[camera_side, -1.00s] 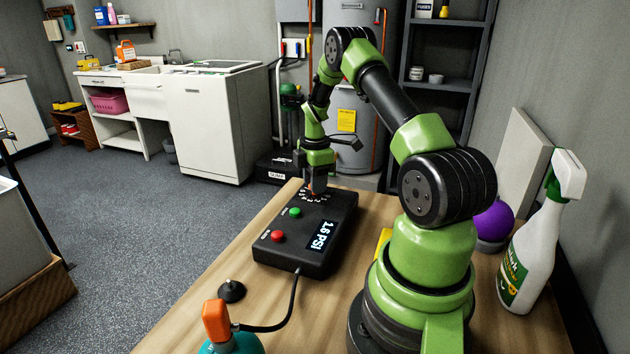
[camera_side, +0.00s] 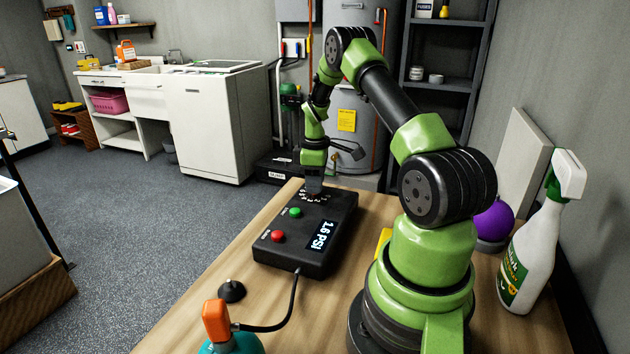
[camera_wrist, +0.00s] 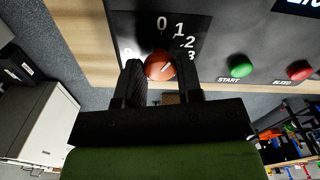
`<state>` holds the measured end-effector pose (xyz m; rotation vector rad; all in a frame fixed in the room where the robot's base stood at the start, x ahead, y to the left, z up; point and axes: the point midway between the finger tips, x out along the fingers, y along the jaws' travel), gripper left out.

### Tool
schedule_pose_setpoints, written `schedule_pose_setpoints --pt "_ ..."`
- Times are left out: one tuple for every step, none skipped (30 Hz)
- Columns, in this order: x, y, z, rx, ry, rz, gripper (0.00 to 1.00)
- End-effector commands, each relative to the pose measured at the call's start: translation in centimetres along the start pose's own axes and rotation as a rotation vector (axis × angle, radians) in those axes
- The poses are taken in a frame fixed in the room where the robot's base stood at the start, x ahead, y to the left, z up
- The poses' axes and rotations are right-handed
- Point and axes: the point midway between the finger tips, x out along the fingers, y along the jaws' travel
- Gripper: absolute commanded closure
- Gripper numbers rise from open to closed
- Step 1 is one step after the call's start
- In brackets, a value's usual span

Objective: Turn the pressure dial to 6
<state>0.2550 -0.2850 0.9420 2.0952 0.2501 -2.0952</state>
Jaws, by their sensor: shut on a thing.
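The black control box (camera_side: 283,250) lies on the wooden table, with a display (camera_side: 322,236) reading 1.6 PSI. My gripper (camera_side: 313,192) points down at the far end of the box and hides most of the dial there. In the wrist view the orange-red pressure dial (camera_wrist: 159,67) sits between the two fingers of my gripper (camera_wrist: 160,78), which are shut on it. A light pointer mark on the dial slants up to the right, roughly toward 2. The numbers 0, 1, 2 and 3 show around it; the higher numbers, 6 included, are hidden or unreadable.
A green START button (camera_side: 295,212) and a red button (camera_side: 278,236) stand on the box near the dial. A cable runs from the box toward an orange-topped teal object (camera_side: 216,322). A spray bottle (camera_side: 535,245) and purple ball (camera_side: 494,221) stand at right.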

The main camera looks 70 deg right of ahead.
Motion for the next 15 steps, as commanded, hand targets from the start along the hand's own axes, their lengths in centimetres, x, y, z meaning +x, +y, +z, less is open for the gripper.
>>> schedule_pose_setpoints --pt "-0.06 0.01 0.03 0.045 -0.001 0.000 0.90" --pt "-0.06 0.01 0.03 0.073 -0.001 0.000 0.90" --pt "-0.07 0.01 0.03 0.112 -0.001 0.000 0.90" --pt "-0.07 0.01 0.03 0.140 -0.001 0.000 0.90" --pt "-0.07 0.01 0.03 0.168 -0.001 0.000 0.90" --pt "-0.07 0.01 0.04 0.207 -0.001 0.000 0.90" --pt "-0.07 0.01 0.04 0.235 -0.001 0.000 0.90" --pt "-0.07 0.01 0.04 0.264 -0.001 0.000 0.90" --pt "-0.07 0.01 0.04 0.302 -0.001 0.000 0.90" --pt "-0.07 0.01 0.04 0.330 -0.001 0.000 0.90" --pt "-0.07 0.01 0.04 0.359 -0.001 0.000 0.90" --pt "-0.07 0.01 0.04 0.397 -0.001 0.000 0.90" --pt "-0.08 0.01 0.04 0.426 -0.001 0.000 0.90" --pt "-0.08 0.01 0.04 0.454 -0.001 0.000 0.90" --pt "-0.08 0.01 0.04 0.493 -0.001 0.000 0.90"
